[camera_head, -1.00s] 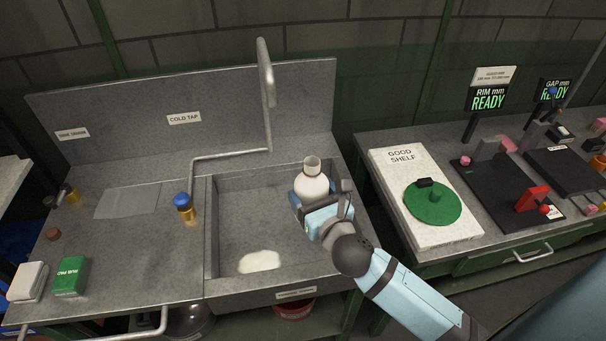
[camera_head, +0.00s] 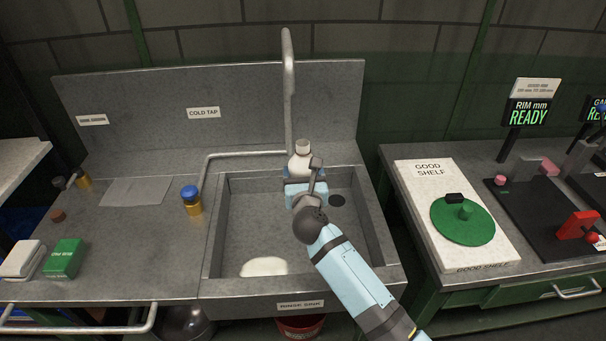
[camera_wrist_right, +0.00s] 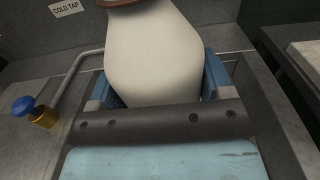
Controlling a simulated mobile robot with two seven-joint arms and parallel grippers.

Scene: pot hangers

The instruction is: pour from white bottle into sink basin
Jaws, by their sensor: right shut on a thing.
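The white bottle (camera_head: 300,164) is held above the back part of the sink basin (camera_head: 240,228), about upright, with its neck up. My right gripper (camera_head: 303,180) is shut on the bottle. In the right wrist view the bottle (camera_wrist_right: 155,58) stands between the blue fingers (camera_wrist_right: 160,88), and a brown rim shows at its top edge. A pale white patch (camera_head: 264,266) lies on the basin floor near the front. A dark round drain (camera_head: 337,200) shows to the right of the gripper. My left gripper is not in view.
The tap spout (camera_head: 289,90) rises behind the bottle, with a pipe (camera_head: 245,154) to its left. A blue-capped brass valve (camera_head: 191,199) stands left of the basin. A green box (camera_head: 63,258) is on the left counter. The good shelf (camera_head: 420,180) is on the right bench.

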